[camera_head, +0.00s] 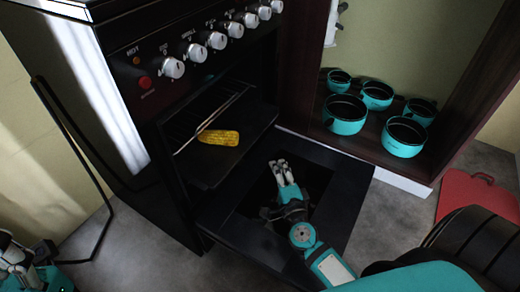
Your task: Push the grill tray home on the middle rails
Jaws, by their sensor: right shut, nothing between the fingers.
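A thin metal bar or rail (205,125) runs across the oven mouth near the cob. The rail levels inside are too dark to tell apart. My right gripper (279,170) is shut and empty, above the lowered oven door (345,190), to the right of the tray and apart from it. At the lower left edge, my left gripper (14,262) shows only in part; its jaws are unclear.
A row of knobs (215,40) lines the oven front above the opening. On the right, a dark wooden cabinet (400,165) holds several teal pots (345,114). A red board (475,195) lies on the grey floor at the far right.

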